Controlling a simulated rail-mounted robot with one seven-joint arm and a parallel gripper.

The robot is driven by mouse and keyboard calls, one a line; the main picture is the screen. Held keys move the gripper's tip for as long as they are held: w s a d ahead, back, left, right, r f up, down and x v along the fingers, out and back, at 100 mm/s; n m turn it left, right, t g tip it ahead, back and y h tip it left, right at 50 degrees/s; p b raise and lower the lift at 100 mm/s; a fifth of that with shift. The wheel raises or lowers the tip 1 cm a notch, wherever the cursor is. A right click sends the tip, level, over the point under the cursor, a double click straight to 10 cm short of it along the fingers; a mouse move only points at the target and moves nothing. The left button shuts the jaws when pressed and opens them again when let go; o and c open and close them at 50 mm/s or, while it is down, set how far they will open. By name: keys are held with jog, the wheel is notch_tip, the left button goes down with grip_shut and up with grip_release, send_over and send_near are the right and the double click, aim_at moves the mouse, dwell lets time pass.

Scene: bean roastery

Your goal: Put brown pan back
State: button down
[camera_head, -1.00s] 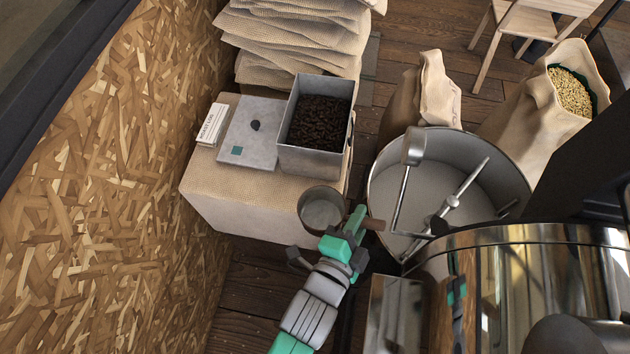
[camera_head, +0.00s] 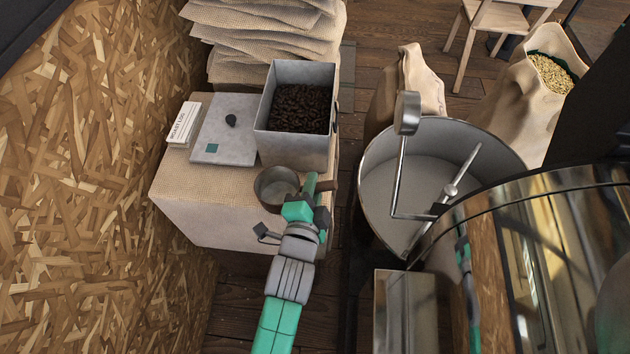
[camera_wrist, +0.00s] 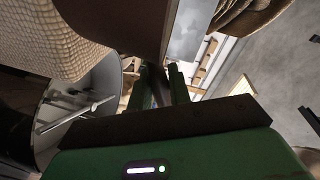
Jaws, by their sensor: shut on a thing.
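The brown pan (camera_head: 277,187) is a small round pan with a grey inside. It is over the front right part of the burlap-covered stand (camera_head: 190,200), just in front of the metal bin of dark beans. I cannot tell whether its base touches the burlap. My gripper (camera_head: 310,190) is shut on the pan's handle at the pan's right side. In the wrist view the pan's brown body (camera_wrist: 100,18) fills the top, with the handle between my fingers (camera_wrist: 160,82).
The metal bin (camera_head: 293,147) of dark beans, a grey scale (camera_head: 224,145) and a white card (camera_head: 184,123) are on the stand. Right of it are the round cooling drum (camera_head: 400,180) with its stirring arm and the shiny roaster (camera_head: 520,260). Sacks stand behind.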

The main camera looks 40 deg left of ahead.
jog(key=x, duration=0.4)
jog(key=shift+w+r, duration=0.1)
jog(key=shift+w, duration=0.35)
jog(key=shift+f+b, duration=0.85)
jog(key=shift+f, duration=0.9)
jog(key=shift+f, duration=0.15)
jog(key=c, duration=1.3)
grip_release()
